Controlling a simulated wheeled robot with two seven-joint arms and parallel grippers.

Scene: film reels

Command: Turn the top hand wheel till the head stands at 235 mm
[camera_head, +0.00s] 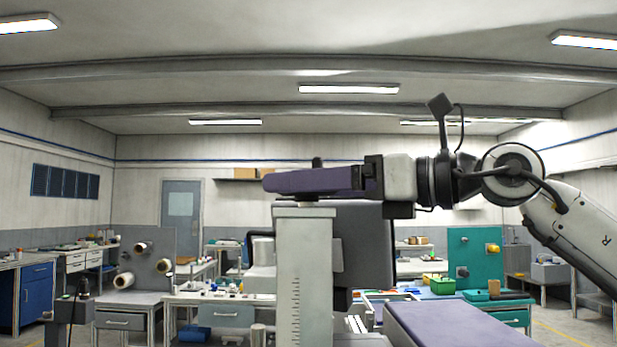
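A pale upright column (304,270) with a dark scale on its front stands in the middle. The scale's figures and the head's height are too small to read. A flat purple piece, seemingly the top hand wheel (305,181), shows nearly edge-on above the column, with a dark knob (317,161) above it. My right gripper (368,176) comes in from the right and meets the wheel's right end. Its fingers are not clear, so I cannot tell whether they grip. A grey block (362,245), possibly the head, is behind the column. My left gripper is out of view.
A purple-topped bed (455,325) lies at the lower right. Behind stand a workbench (222,300), a blue cabinet (35,297) and a green board (474,255). A grey stand (70,310) is at the lower left. The air left of the wheel is clear.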

